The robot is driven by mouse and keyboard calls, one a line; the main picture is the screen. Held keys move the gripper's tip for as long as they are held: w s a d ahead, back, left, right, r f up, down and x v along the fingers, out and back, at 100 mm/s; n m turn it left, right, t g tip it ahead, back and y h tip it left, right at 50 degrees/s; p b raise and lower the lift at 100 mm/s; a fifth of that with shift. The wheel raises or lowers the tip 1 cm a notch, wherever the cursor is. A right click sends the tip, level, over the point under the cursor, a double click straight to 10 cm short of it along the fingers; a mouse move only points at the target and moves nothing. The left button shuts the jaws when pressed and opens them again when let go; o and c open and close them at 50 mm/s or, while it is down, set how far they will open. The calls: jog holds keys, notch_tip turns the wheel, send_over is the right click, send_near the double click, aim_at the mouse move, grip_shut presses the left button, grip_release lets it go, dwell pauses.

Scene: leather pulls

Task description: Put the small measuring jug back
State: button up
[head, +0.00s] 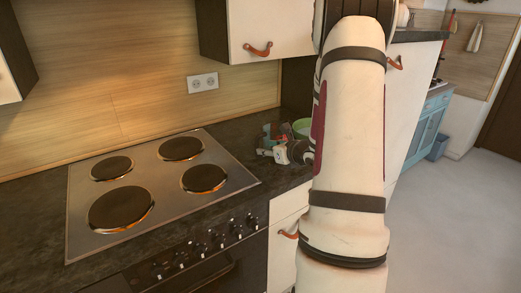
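I cannot make out the small measuring jug for certain. My gripper (264,152) is small and dark in this view, low over the dark countertop to the right of the hob. My white arm fills the right middle of the picture and hides part of the counter. Just behind my gripper is a small cluster of teal and red (271,134), too small to name. I cannot tell whether my gripper touches it, or whether its fingers are open or shut.
A green bowl (303,126) stands on the counter behind my arm, partly hidden. The hob (150,178) with its dark plates takes up the left counter. A white wall cupboard (262,32) with a leather pull hangs above. Open floor (450,220) lies at right.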

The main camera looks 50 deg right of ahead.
jog(key=s+a+r+n+g+y, duration=0.1)
jog(key=a+r+n+y, duration=0.4)
jog(key=a, duration=0.6)
jog(key=s+a+r+n+g+y, duration=0.15)
jog(key=a+r+n, duration=0.25)
jog(key=a+n, duration=0.55)
jog(key=a+r+n+g+y, duration=0.2)
jog(key=a+r+n+y, duration=0.2)
jog(key=a, duration=0.9)
jog(key=s+a+n+g+h, duration=0.2)
jog(key=s+a+n+g, duration=0.2)
jog(key=s+a+n, duration=0.6)
jog(key=s+d+r+n+h, duration=0.1)
jog(key=s+d+n+h, duration=0.2)
jog(key=s+n, duration=0.7)
jog(key=shift+s+d+r+h, duration=0.25)
jog(key=shift+d+r+h, duration=0.15)
jog(key=shift+h, duration=0.75)
jog(key=shift+d, duration=0.1)
